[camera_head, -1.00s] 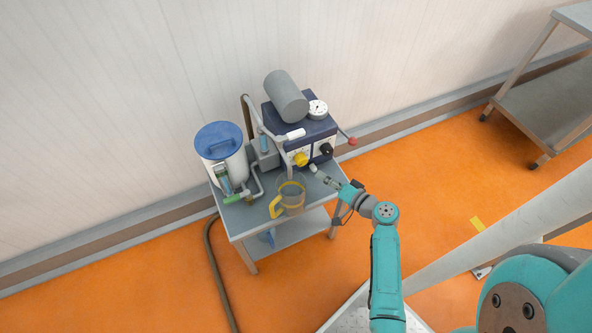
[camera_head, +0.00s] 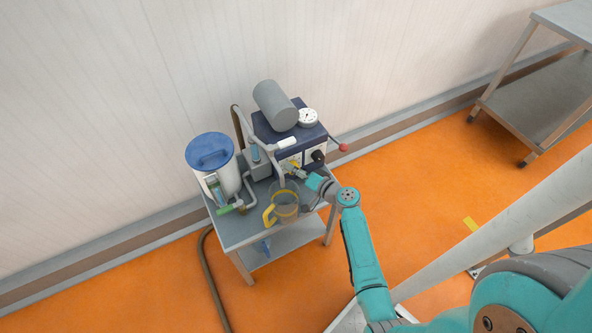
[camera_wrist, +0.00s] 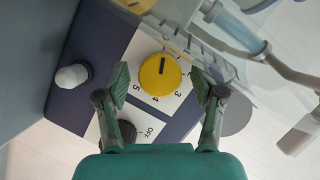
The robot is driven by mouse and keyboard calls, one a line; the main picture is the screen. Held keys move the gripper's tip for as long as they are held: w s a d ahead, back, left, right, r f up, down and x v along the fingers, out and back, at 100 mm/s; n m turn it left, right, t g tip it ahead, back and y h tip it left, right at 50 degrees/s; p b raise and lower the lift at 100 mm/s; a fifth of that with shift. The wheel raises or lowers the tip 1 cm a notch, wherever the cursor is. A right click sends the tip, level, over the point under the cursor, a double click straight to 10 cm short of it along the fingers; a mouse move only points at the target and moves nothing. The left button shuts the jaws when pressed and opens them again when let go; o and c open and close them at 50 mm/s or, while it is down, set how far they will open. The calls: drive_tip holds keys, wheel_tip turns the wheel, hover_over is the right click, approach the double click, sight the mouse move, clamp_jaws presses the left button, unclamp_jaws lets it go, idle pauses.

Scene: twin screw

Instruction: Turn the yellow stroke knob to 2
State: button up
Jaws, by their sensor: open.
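The yellow stroke knob (camera_wrist: 160,78) shows in the wrist view on a white dial plate with printed digits. Its black mark points toward the top of the picture, away from the 3, 4 and 5 along the right, lower and left sides. My gripper (camera_wrist: 159,76) is open, with one finger on each side of the knob. Clear gaps show between the fingers and the knob. In the head view my gripper (camera_head: 298,172) is at the front face of the dark blue pump unit (camera_head: 318,134), largely covering the knob.
A black knob (camera_wrist: 127,132) marked OFF sits below-left of the yellow one. A clear jug with a yellow handle (camera_head: 268,215) stands close in front. A red-tipped lever (camera_head: 343,147) sticks out right. A blue-lidded container (camera_head: 210,151) stands left on the metal table.

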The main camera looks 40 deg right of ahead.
drive_tip(key=shift+c, duration=0.3)
drive_tip(key=c, duration=1.1)
drive_tip(key=shift+m, duration=0.3)
drive_tip(key=shift+f+m+t+h, duration=0.2)
drive_tip(key=shift+m+t, duration=0.8)
drive_tip(key=shift+m, duration=1.9)
drive_tip(key=shift+f+m+t+h, duration=0.1)
drive_tip(key=shift+m+t+h, duration=0.6)
drive_tip(key=shift+m, duration=2.2)
drive_tip(key=shift+f+m+t+y, duration=0.1)
drive_tip(key=shift+m+t, duration=1.2)
drive_tip(key=shift+m, duration=1.6)
